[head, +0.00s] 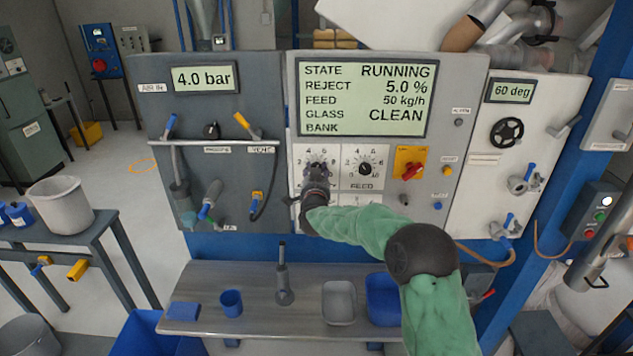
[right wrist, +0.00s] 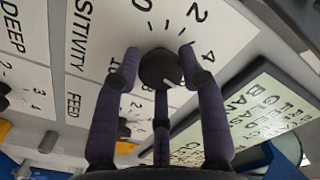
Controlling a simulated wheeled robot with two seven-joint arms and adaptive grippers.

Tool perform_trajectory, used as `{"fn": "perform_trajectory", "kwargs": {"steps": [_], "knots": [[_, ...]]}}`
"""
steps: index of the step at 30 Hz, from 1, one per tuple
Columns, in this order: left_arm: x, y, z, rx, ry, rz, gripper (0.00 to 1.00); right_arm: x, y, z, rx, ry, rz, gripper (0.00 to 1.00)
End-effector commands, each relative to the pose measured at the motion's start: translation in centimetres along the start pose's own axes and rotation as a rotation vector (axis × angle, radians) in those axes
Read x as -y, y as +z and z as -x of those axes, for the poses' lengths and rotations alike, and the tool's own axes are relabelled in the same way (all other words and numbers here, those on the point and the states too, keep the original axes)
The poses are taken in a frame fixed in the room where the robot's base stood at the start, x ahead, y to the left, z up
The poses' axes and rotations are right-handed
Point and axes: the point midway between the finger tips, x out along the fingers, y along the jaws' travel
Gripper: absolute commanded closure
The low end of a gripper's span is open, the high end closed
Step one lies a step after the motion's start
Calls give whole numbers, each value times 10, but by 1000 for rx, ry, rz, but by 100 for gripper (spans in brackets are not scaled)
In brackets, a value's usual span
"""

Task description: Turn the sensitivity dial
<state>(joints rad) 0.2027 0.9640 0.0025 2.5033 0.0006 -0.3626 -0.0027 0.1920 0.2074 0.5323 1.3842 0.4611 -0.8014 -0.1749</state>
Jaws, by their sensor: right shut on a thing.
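The sensitivity dial (right wrist: 160,70) is a round black knob on a white scale plate, with part of the word SENSITIVITY readable in the right wrist view. Its numbers 0, 2, 4 and 10 show around it. My right gripper (right wrist: 161,75) has its dark purple fingers closed around the dial. In the head view, my right gripper (head: 317,172) covers most of the dial at the panel's left side. A white mark shows on the dial's face. My left gripper is in neither view.
The feed dial (head: 365,168) sits close to the right of the sensitivity dial. A yellow plate with a red switch (head: 410,169) is further right. The display (head: 362,97) above reads RUNNING, 5.0 % reject, CLEAN. A bench (head: 255,315) with containers stands below.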

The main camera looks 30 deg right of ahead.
Motion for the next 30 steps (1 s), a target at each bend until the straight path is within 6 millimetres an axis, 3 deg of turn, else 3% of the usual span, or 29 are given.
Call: {"fn": "perform_trajectory", "kwargs": {"steps": [1, 9, 27, 28, 30], "knots": [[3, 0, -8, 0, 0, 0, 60, -2, 10, 1, 11, 0, -27, 92], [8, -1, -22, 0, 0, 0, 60, -1, 10, 1, 15, 1, -145, 92], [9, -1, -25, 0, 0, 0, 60, 0, 9, 1, 16, 2, -183, 92], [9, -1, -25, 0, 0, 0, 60, 0, 9, 1, 16, 2, -183, 51], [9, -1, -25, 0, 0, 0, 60, 0, 8, 1, 16, 2, -183, 36]]}}
